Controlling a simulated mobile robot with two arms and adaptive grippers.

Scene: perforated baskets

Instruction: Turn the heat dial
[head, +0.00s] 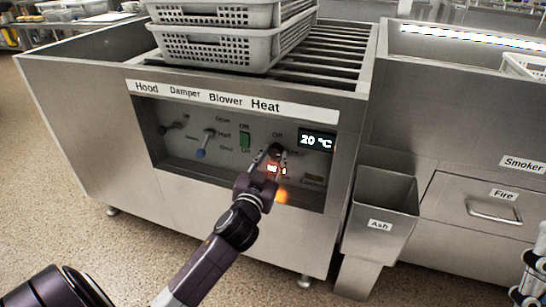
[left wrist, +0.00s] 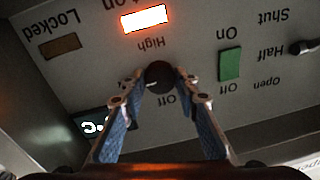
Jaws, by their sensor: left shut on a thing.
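The heat dial (left wrist: 160,75) is a dark round knob on the grey control panel, under the "Heat" label (head: 265,106) in the head view. My left gripper (head: 270,158) reaches it from below. In the left wrist view its two fingers (left wrist: 159,80) are closed on opposite sides of the dial. "High" and "Off" markings surround the dial. The display (head: 317,140) beside it reads 20 °C. An orange indicator (left wrist: 144,18) is lit near the dial. What seems to be my right gripper (head: 532,280) is cut off at the right edge, and its jaws are unclear.
The damper knob (head: 205,143) and green blower switch (head: 244,139) sit left of the dial. Perforated baskets (head: 215,52) are stacked on top of the machine. An ash bin (head: 379,205) and a fire drawer (head: 478,211) stand to the right.

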